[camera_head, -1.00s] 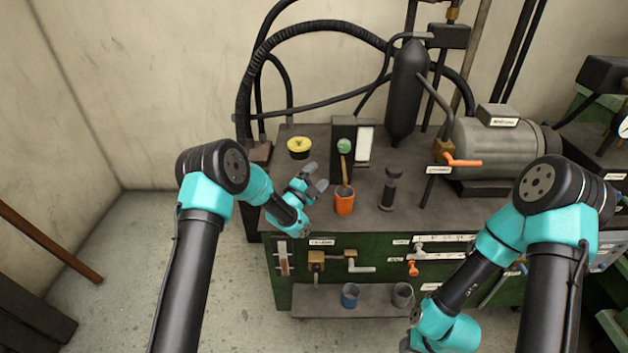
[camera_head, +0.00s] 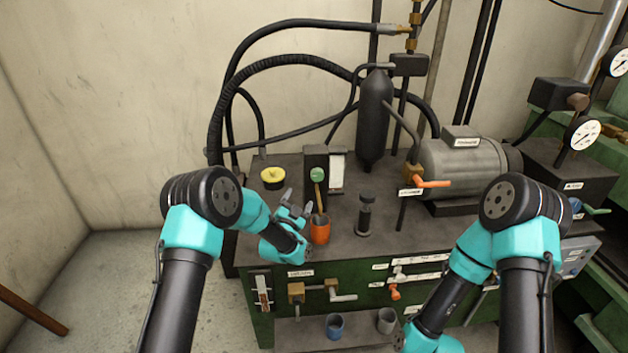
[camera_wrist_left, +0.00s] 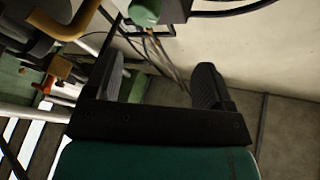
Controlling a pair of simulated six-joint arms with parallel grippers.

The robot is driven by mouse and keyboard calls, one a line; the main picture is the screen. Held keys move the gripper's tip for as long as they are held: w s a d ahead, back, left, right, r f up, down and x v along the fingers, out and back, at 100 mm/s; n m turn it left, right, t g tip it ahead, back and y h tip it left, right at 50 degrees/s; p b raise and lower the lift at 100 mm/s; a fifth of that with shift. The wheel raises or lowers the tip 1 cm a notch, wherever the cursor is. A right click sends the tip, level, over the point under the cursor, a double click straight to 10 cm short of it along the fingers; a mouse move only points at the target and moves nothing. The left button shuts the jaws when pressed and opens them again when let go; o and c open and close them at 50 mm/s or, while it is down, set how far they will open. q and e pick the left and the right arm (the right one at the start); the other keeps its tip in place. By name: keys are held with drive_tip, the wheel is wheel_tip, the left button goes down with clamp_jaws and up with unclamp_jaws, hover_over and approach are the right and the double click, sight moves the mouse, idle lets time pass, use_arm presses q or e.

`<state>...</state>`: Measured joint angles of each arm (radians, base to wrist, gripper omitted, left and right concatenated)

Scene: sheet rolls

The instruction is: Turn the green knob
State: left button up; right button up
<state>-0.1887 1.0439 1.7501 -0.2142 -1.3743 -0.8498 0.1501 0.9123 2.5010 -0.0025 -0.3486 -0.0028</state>
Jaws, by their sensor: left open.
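The green knob (camera_head: 317,174) is a round green cap on the upright dark box (camera_head: 316,160) at the back of the bench. It also shows at the top of the left wrist view, where a green rounded end (camera_wrist_left: 145,12) is cut by the frame edge. My left gripper (camera_head: 297,203) is open and empty, below and left of the knob, apart from it. In the left wrist view its fingers (camera_wrist_left: 160,65) are spread apart. My right arm's lower end (camera_head: 415,338) shows at the bottom edge; its fingers are out of sight.
An orange cup (camera_head: 320,230) holding a brown stick stands close beside my left gripper. A yellow-topped pot (camera_head: 272,178) is behind it, a small dark cylinder (camera_head: 365,215) to the right. A black bottle (camera_head: 374,120) and grey motor (camera_head: 465,165) stand farther right.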

sight(317, 177)
use_arm(q)
drive_tip(key=s+d+r+n+g+y, duration=0.1)
drive_tip(key=s+d+n+y, duration=0.2)
drive_tip(key=n, duration=0.7)
drive_tip(key=s+d+r+n+g+y, duration=0.1)
drive_tip(key=s+d+n+y, duration=0.2)
drive_tip(key=n, duration=0.7)
drive_tip(key=d+y, duration=0.2)
drive_tip(key=y, duration=0.1)
drive_tip(key=shift+d+r, duration=0.2)
drive_tip(key=shift+r, duration=0.15)
drive_tip(key=shift+w, duration=0.15)
drive_tip(key=w, duration=0.5)
drive_tip(key=w+a, duration=0.1)
drive_tip(key=w, duration=0.5)
drive_tip(key=w+a, duration=0.1)
drive_tip(key=w, duration=0.5)
drive_tip(key=shift+c, duration=0.4)
drive_tip(key=c, duration=0.8)
drive_tip(key=shift+c, duration=0.2)
